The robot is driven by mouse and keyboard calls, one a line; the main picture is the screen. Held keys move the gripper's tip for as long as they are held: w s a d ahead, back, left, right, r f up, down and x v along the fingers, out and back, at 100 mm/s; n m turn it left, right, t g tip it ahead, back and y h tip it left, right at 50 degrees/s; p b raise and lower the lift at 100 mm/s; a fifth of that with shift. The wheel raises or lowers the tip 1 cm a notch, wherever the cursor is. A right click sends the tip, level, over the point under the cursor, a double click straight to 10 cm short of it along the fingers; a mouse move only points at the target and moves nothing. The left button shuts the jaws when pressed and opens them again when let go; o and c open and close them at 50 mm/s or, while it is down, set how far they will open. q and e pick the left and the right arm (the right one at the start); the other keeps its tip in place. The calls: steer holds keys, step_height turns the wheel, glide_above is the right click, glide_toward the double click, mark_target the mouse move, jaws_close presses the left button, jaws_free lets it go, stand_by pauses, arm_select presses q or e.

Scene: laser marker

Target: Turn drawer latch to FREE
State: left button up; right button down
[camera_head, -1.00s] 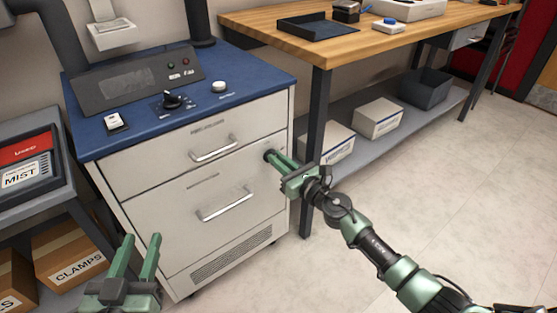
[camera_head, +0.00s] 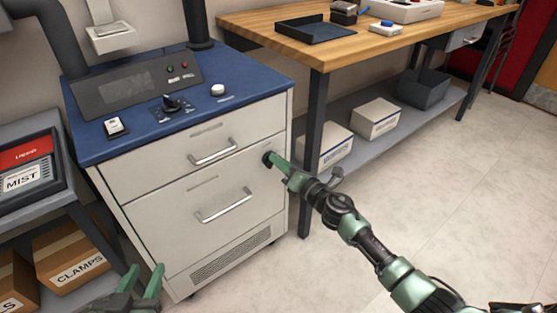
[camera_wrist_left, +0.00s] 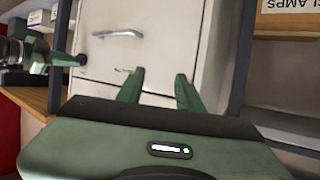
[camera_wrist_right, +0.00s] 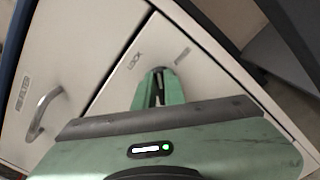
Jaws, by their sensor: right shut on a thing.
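The drawer latch (camera_head: 267,156) is a small dark knob at the upper right of the lower drawer front (camera_head: 165,220) of the white cabinet. My right gripper (camera_head: 273,159) is shut on it, reaching in from the right. In the right wrist view the fingers (camera_wrist_right: 159,76) close at the latch, which they mostly hide. A LOCK label (camera_wrist_right: 134,61) sits left of the fingertips and a second label (camera_wrist_right: 182,56), too small to read, sits to the right. The latch's pointing direction is hidden. My left gripper (camera_head: 145,274) is open and empty, low in front of the cabinet.
Drawer handles (camera_head: 223,205) stick out left of the latch. A wooden workbench (camera_head: 290,50) with a dark leg (camera_head: 314,140) stands right of the cabinet. Boxes (camera_head: 72,253) sit on the lower left. The floor (camera_head: 430,210) in front is clear.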

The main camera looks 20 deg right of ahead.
arm_select(q)
steer(key=s+a+f+g+y+p, duration=0.2)
steer(key=s+f+g, duration=0.6)
steer(key=s, duration=0.4)
steer(key=shift+s+a+f+n+p, duration=0.3)
steer(key=shift+a+f+p, duration=0.3)
steer(key=shift+a, duration=0.75)
arm_select(e)
steer(key=shift+d+f+m, duration=0.1)
steer(key=shift+f+m, duration=0.05)
steer(key=shift+m, duration=1.5)
steer(key=shift+f+m, duration=0.2)
steer(key=shift+m, duration=1.4)
steer(key=shift+d+f+m, duration=0.1)
steer(key=shift+f+m, duration=0.05)
steer(key=shift+m, duration=1.5)
arm_select(q)
steer(key=shift+f, duration=0.1)
arm_select(e)
steer(key=c, duration=1.5)
jaws_free()
